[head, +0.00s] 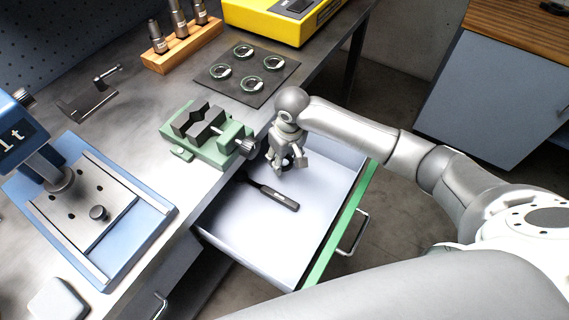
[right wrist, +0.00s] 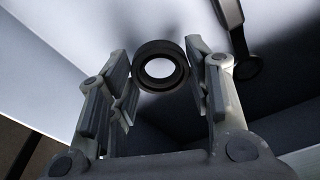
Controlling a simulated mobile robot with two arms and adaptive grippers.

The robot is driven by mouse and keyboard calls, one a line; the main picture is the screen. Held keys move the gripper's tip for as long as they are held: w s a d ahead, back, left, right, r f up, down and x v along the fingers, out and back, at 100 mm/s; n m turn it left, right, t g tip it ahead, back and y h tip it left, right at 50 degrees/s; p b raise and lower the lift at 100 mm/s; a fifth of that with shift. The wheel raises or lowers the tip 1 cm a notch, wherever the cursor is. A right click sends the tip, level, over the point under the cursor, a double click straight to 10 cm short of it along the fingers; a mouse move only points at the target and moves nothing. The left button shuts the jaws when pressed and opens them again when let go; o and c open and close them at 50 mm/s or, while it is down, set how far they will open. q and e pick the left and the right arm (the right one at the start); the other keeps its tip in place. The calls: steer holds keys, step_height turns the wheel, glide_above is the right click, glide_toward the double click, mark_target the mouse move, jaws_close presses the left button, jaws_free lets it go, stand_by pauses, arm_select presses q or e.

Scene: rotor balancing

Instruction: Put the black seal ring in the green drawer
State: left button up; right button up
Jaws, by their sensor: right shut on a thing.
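The green-fronted drawer (head: 318,247) is pulled open, with a pale inside. My right gripper (head: 287,163) is over the far part of the drawer, pointing down. In the right wrist view the black seal ring (right wrist: 161,84) is between the fingertips of my right gripper (right wrist: 158,75), which is shut on it. The pale drawer floor shows beyond the ring. In the head view the ring is mostly hidden by the fingers, only a dark patch showing. My left gripper is not in view.
A green vise (head: 223,150) stands on the bench beside the drawer. A dark mat (head: 233,87) with several rings lies behind it. A blue balancing machine (head: 150,222) stands at left.

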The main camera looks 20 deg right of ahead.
mark_target(285, 165)
steer(key=shift+w+d+f, duration=0.1)
steer(key=shift+w+f, duration=0.2)
steer(key=shift+f, duration=0.1)
steer(key=shift+w+d+f, duration=0.1)
steer(key=shift+w+f, duration=0.05)
steer(key=shift+f, duration=1.55)
steer(key=shift+f, duration=0.15)
steer(key=o, duration=0.8)
steer(key=shift+o, duration=0.2)
step_height(285, 165, up, 12)
steer(key=s, duration=0.1)
steer(key=shift+s+d+p, duration=0.2)
steer(key=shift+p, duration=0.2)
